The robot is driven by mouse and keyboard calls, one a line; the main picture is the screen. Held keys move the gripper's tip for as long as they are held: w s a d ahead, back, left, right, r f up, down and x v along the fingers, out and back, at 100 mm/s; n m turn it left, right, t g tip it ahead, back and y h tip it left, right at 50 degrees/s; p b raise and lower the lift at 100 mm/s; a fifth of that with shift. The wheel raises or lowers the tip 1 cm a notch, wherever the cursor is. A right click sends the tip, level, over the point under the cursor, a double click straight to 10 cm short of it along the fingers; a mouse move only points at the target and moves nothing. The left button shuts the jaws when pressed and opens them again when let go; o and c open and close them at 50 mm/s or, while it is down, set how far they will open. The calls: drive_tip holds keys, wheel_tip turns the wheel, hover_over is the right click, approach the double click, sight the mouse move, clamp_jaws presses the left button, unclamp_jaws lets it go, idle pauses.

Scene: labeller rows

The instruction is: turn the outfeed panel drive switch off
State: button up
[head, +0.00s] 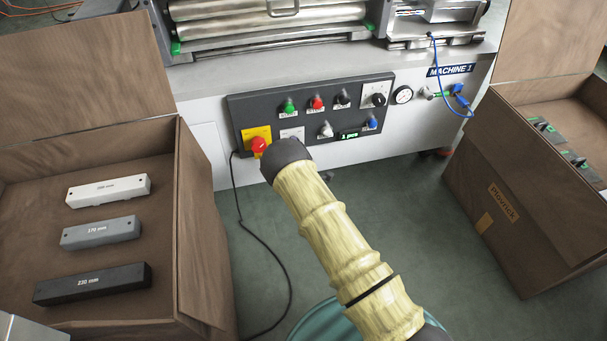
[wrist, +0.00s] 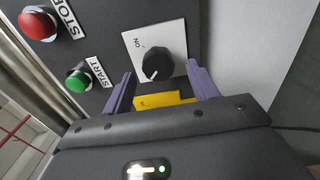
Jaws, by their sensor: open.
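A black rotary switch (wrist: 155,63) sits on a white plate (wrist: 171,37) marked ON in the wrist view. Its small white pointer line shows, but I cannot tell for sure which position it points to. My gripper (wrist: 161,70) is open, with one purple finger on each side of the knob; I see no contact. In the head view the dark end of my arm hides this knob, leaving part of its white plate (head: 292,133) visible on the dark control panel (head: 240,104). I cannot read any outfeed label.
Close by are a red stop button (wrist: 38,23), a green start button (wrist: 78,82) and a red emergency button (head: 259,145) on yellow. Another black knob (head: 379,100) is at the panel's right. Open boxes stand left (head: 196,220) and right (head: 480,190). A black cable hangs to the floor.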

drive_tip(key=p+v, duration=0.5)
drive_tip(key=v, duration=1)
drive_tip(key=shift+s, duration=0.2)
drive_tip(key=shift+r, duration=0.1)
drive_tip(key=w+d+r+m+g+h+p, duration=0.25)
drive_tip(key=d+r+m+g+h, duration=0.4)
drive_tip(key=r+m, duration=0.7)
drive_tip(key=s+d+r+m+g+y+p, duration=0.1)
drive_tip(key=s+d+r+m+g, duration=0.35)
drive_tip(key=s+r, duration=0.6)
drive_tip(key=s+d+r+m+g+y+p, duration=0.1)
drive_tip(key=s+d+r+m+g, duration=0.5)
drive_tip(key=s, duration=0.7)
wheel_tip(320, 180, up, 39)
drive_tip(key=n+t+p, duration=0.2)
drive_tip(key=p, duration=3.5)
drive_tip(key=shift+w+a+f+n+p, duration=0.2)
drive_tip(key=shift+w+a+n+p, duration=0.15)
drive_tip(key=shift+w+a, duration=0.1)
drive_tip(key=shift+h, duration=0.25)
